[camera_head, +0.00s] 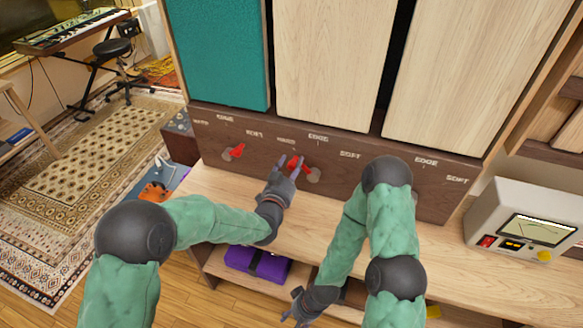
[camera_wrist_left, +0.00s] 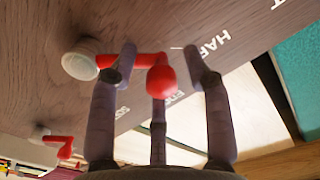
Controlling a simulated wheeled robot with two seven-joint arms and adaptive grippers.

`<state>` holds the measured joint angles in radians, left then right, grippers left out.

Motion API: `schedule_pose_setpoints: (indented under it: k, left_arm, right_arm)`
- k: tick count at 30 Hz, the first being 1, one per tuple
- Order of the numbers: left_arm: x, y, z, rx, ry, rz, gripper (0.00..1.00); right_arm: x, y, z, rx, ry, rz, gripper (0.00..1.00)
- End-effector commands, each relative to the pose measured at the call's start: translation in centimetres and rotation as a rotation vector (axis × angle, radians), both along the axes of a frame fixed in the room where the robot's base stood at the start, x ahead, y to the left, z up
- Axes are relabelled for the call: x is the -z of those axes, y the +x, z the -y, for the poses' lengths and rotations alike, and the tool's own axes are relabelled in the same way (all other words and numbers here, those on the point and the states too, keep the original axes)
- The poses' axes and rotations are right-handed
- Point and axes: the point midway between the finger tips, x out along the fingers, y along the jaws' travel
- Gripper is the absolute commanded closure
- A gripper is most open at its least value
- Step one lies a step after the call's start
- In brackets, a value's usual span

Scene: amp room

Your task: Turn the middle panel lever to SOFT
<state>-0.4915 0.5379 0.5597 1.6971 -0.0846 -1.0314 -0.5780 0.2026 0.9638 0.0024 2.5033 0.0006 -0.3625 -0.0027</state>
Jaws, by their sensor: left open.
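The middle panel lever (camera_head: 304,170) is red with a round knob and a pale pivot on the dark wood strip. It points left, to the HARD side; its SOFT label (camera_head: 350,155) is on the right. My left gripper (camera_head: 290,163) is open at this lever. In the left wrist view, the red knob (camera_wrist_left: 162,81) sits between the spread fingers of the left gripper (camera_wrist_left: 160,70), and the HARD label (camera_wrist_left: 214,41) is close by. I cannot tell whether the fingers touch it. My right gripper (camera_head: 291,304) hangs low, near the lower shelf, its fingers apart.
A left red lever (camera_head: 235,151) sits under the teal panel (camera_head: 222,50). My right arm blocks part of the strip under the right panel (camera_head: 480,70). A meter box (camera_head: 525,225) stands on the wooden ledge (camera_head: 450,265) at right. A purple bundle (camera_head: 257,263) lies below.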

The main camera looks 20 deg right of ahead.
Motion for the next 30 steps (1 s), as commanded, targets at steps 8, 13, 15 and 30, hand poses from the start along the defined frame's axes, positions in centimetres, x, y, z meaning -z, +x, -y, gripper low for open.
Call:
schedule_pose_setpoints:
  k: [8, 13, 15, 30]
  left_arm:
    - [-0.05, 0.06, 0.05, 0.000, 0.000, 0.000, 0.56]
    - [-0.03, 0.06, 0.03, 0.000, 0.000, 0.000, 1.00]
    - [-0.02, 0.06, 0.02, 0.000, -0.001, -0.001, 1.00]
    - [-0.57, -0.32, 0.60, 0.001, 0.082, 0.057, 1.00]
  right_arm:
    - [-0.01, 0.00, 0.00, 0.000, 0.000, 0.000, 0.44]
    - [0.00, 0.00, 0.00, 0.000, 0.000, 0.000, 0.44]
    - [0.00, 0.00, 0.00, 0.000, 0.000, 0.000, 0.44]
    - [0.36, 0.01, 0.00, 0.000, 0.000, 0.000, 0.44]
